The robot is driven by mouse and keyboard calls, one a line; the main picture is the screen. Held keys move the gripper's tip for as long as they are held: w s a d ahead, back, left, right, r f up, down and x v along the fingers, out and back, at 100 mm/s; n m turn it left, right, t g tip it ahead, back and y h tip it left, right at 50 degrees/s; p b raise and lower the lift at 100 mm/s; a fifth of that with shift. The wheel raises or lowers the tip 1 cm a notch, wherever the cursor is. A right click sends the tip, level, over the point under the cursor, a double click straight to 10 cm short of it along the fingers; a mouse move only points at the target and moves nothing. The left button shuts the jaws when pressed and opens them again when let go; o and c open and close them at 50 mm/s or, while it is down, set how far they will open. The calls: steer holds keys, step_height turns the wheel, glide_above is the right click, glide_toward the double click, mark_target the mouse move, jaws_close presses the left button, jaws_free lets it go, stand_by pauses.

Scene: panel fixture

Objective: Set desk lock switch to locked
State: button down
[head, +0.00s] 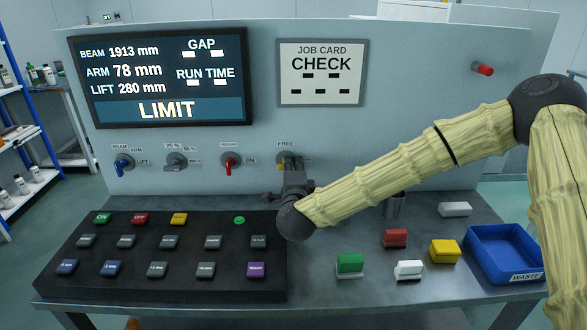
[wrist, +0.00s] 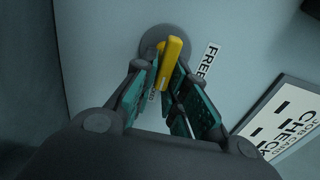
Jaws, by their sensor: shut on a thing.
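The desk lock switch is a yellow handle (wrist: 173,62) on a round grey base (wrist: 152,40), in the upper middle of the wrist view. In the head view it sits below the FREE label (head: 286,144) and is mostly hidden by my gripper (head: 292,178). My gripper (wrist: 167,86) is shut on the yellow handle, with a teal-padded finger on each side. In the wrist view the FREE label (wrist: 208,61) is right of the handle, apart from it.
A red knob (head: 230,162), a grey knob (head: 177,161) and a blue knob (head: 123,163) are left on the panel. A black button console (head: 70,240) stands below. Coloured blocks and a blue waste tray (head: 505,255) are on the right. The screen (head: 160,80) reads LIMIT.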

steer(key=shift+f, duration=0.1)
steer(key=c, duration=1.5)
jaws_free()
steer(key=shift+d, duration=0.1)
steer(key=s, duration=1.2)
